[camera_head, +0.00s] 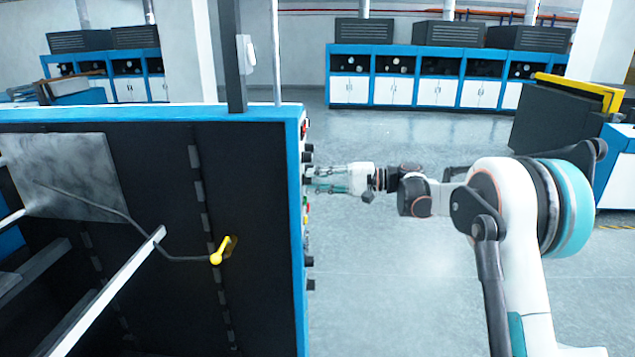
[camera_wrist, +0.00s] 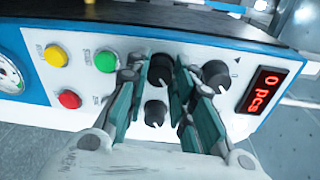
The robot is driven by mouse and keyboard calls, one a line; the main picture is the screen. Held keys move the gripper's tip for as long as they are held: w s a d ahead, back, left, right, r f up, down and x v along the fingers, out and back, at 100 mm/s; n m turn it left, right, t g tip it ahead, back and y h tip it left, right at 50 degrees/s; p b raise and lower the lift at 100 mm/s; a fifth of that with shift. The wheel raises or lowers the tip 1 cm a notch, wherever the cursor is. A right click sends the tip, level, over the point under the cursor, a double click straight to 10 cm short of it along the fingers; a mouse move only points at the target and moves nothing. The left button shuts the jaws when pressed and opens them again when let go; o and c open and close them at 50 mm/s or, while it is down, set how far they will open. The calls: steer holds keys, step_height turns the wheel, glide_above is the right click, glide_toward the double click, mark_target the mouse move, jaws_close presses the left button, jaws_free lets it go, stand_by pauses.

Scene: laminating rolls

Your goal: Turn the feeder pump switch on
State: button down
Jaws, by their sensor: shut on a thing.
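The control panel (camera_wrist: 84,78) shows in the wrist view with several black rotary knobs. My gripper (camera_wrist: 157,78) reaches in from below with its two teal-padded fingers on either side of the upper middle black knob (camera_wrist: 160,67). It is shut on this knob. A lower black knob (camera_wrist: 155,113) sits between the fingers, nearer the palm. A larger black knob (camera_wrist: 215,75) is just right of the right finger. The labels are too small to read, so I cannot tell which is the feeder pump switch. In the head view my gripper (camera_head: 313,180) meets the panel's right edge.
Yellow (camera_wrist: 56,55), green (camera_wrist: 106,61) and red (camera_wrist: 69,99) buttons lie left of the fingers. A red display (camera_wrist: 263,90) reads "0 pcs" at the right. A gauge (camera_wrist: 9,76) is at far left. The floor (camera_head: 400,270) right of the machine is clear.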

steer(key=shift+m, duration=0.6)
steer(key=c, duration=1.3)
jaws_free()
steer(key=shift+c, duration=0.2)
steer(key=shift+d, duration=0.15)
steer(key=d, duration=1.1)
steer(key=shift+s+d+r, duration=0.35)
steer(key=shift+s+r, duration=0.05)
